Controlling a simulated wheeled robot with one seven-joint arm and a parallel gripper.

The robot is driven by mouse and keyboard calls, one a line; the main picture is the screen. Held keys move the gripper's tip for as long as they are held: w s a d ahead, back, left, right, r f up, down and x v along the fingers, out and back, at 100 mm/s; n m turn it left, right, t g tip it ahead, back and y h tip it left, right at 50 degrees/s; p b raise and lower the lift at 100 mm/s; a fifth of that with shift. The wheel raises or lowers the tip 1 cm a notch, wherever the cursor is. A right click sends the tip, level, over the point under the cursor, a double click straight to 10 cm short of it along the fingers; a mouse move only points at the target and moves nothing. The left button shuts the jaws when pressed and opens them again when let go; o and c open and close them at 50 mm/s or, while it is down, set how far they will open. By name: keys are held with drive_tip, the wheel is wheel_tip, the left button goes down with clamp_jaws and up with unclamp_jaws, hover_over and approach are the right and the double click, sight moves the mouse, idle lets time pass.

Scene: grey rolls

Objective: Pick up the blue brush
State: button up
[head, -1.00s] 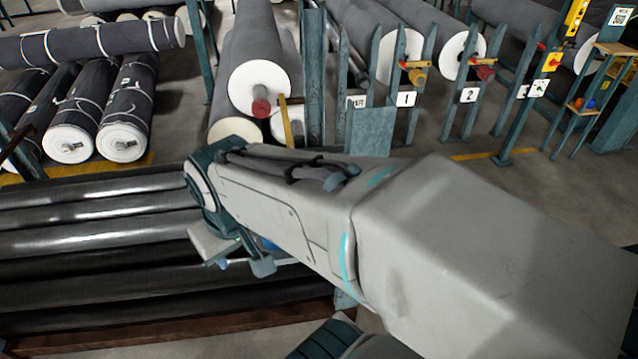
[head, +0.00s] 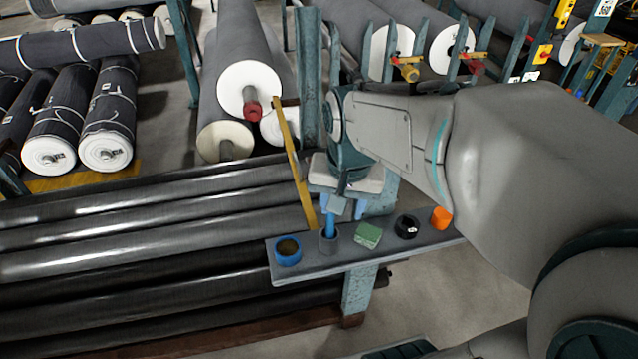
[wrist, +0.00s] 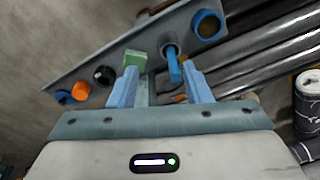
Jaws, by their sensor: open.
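The blue brush (head: 328,224) stands in a small grey cup (head: 328,241) on a narrow grey shelf. In the wrist view the brush (wrist: 174,67) rises from the cup (wrist: 169,50) and its handle appears between my two blue fingers, nearer the right one. My gripper (head: 344,207) is open and empty, above and close to the shelf. The wrist view shows my gripper (wrist: 162,75) with a clear gap on both sides of the handle. I cannot tell how far the handle lies from the fingertips in depth.
The shelf (head: 320,267) also holds a blue tape ring (head: 288,249), a green block (head: 367,235), a black tape roll (head: 407,227) and an orange item (head: 441,217). Dark rolls (head: 130,235) lie left of it. A yellow bar (head: 293,165) stands behind the cup.

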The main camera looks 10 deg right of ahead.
sight(329, 221)
drive_tip(key=w+m, duration=0.2)
drive_tip(key=w+m+g, duration=0.1)
drive_tip(key=w+m, duration=0.1)
drive_tip(key=w, duration=0.1)
drive_tip(key=w+m, duration=0.2)
drive_tip(key=w, duration=0.1)
drive_tip(key=shift+w+f+g, duration=0.1)
drive_tip(key=shift+f+g, duration=0.3)
drive_tip(key=shift+w+f+m, duration=0.1)
drive_tip(key=shift+f+m, duration=0.2)
drive_tip(key=shift+f, duration=0.1)
wheel_tip(329, 221, down, 8)
drive_tip(key=shift+r, duration=0.2)
drive_tip(key=shift+d+f, duration=0.15)
drive_tip(key=shift+f, duration=2.55)
clamp_jaws()
